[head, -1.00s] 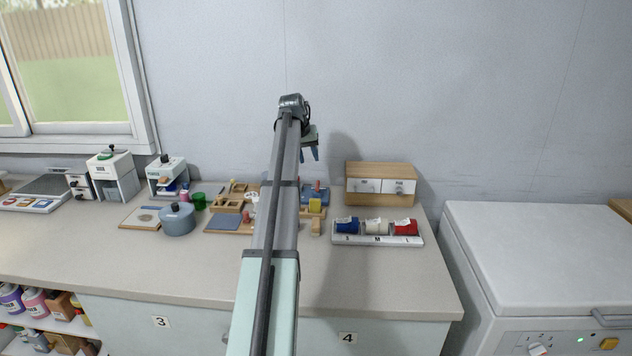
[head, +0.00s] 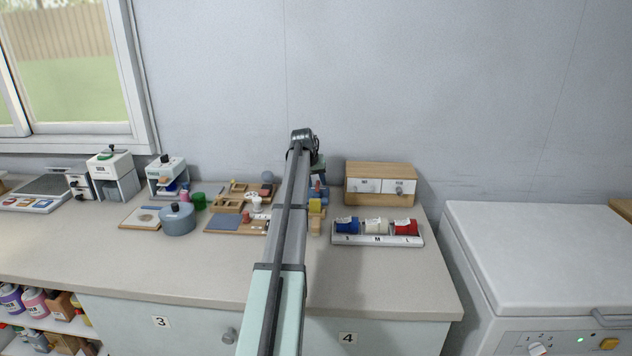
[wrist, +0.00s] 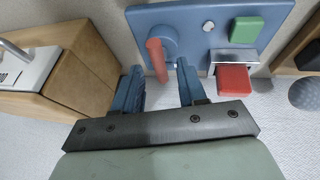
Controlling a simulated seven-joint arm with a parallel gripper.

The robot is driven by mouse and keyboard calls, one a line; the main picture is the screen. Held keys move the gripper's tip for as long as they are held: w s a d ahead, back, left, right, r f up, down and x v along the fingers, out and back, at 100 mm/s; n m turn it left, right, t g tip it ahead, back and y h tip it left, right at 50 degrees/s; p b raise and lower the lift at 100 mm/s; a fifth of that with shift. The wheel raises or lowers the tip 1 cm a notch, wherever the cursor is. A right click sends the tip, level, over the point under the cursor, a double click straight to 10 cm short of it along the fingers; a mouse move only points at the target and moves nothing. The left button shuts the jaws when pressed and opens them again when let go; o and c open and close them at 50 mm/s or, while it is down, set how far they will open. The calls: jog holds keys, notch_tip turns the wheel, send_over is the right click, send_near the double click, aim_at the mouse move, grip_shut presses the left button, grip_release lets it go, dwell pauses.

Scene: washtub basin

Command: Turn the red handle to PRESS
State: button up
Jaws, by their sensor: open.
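The red handle (wrist: 157,60) is a short lever on a round blue hub, mounted on a blue panel (wrist: 188,20) in the wrist view. My gripper (wrist: 160,66) is open, with one blue finger on each side of the handle and visible gaps between. I cannot tell how deep the fingers reach around it. No PRESS marking is readable. In the head view my gripper (head: 319,182) is low over the back of the counter, and it and my arm mostly hide the panel and handle.
On the panel are a green block (wrist: 246,29) and a red block (wrist: 234,79) on a metal bracket, right of the handle. A wooden drawer box (head: 380,172) stands close on the right. A spool tray (head: 377,239) lies in front of it. The counter front is clear.

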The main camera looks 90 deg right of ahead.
jog(key=shift+c, duration=0.3)
grip_shut()
dwell(0.5)
jog(key=m, duration=0.1)
jog(key=m+g, duration=0.1)
jog(key=m, duration=0.1)
jog(key=m+y, duration=0.1)
jog(key=shift+w+d+g, duration=0.1)
jog(key=shift+d+g, duration=0.15)
jog(key=shift+g, duration=0.05)
jog(key=m+y, duration=0.1)
jog(key=m, duration=0.1)
jog(key=m+g+y, duration=0.1)
jog(key=m, duration=0.2)
jog(key=shift+d, duration=0.15)
jog(key=m+y, duration=0.1)
jog(key=m, duration=0.3)
jog(key=shift+d+m+y, duration=0.15)
jog(key=shift+m+y, duration=0.15)
jog(key=shift+y, duration=0.1)
jog(key=shift+m+y, duration=1)
jog(key=shift+m, duration=1.1)
